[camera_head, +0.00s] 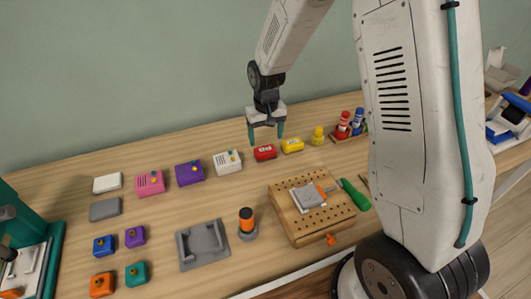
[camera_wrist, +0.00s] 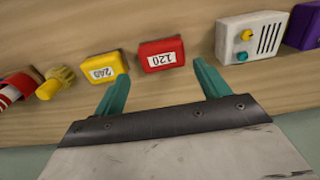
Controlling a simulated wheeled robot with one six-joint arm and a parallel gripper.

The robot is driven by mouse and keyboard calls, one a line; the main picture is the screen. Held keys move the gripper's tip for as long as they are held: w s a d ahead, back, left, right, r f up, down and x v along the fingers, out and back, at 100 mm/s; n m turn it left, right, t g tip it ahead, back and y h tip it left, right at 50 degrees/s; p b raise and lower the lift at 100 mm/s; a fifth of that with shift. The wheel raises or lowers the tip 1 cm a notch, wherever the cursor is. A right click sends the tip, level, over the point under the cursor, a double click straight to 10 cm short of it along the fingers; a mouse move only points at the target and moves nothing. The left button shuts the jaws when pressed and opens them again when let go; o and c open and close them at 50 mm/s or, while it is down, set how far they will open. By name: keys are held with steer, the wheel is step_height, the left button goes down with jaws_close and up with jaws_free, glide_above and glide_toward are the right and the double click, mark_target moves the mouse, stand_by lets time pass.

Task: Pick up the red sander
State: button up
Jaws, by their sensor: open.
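The red sander (camera_head: 265,153) is a small red block with a white label, lying on the wooden table near the wall. In the wrist view the red sander (camera_wrist: 161,54) shows the label "120" and lies beyond and between my two teal fingertips. My gripper (camera_head: 266,133) is open and empty, above and just behind the red sander in the head view. Its fingers also show in the wrist view (camera_wrist: 162,82). I see no contact between the fingers and the sander.
A yellow block (camera_head: 292,146) labelled "240" (camera_wrist: 101,68) lies close beside the red one. A white box with knobs (camera_head: 228,162) stands on the other side. A yellow bottle-like item (camera_head: 318,136) is further right. A pegboard block (camera_head: 310,213) stands nearer the front.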

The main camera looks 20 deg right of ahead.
mark_target(265, 149)
step_height(265, 149, down, 6)
steer(key=shift+a+f, duration=0.15)
steer(key=shift+f, duration=0.1)
steer(key=c, duration=0.8)
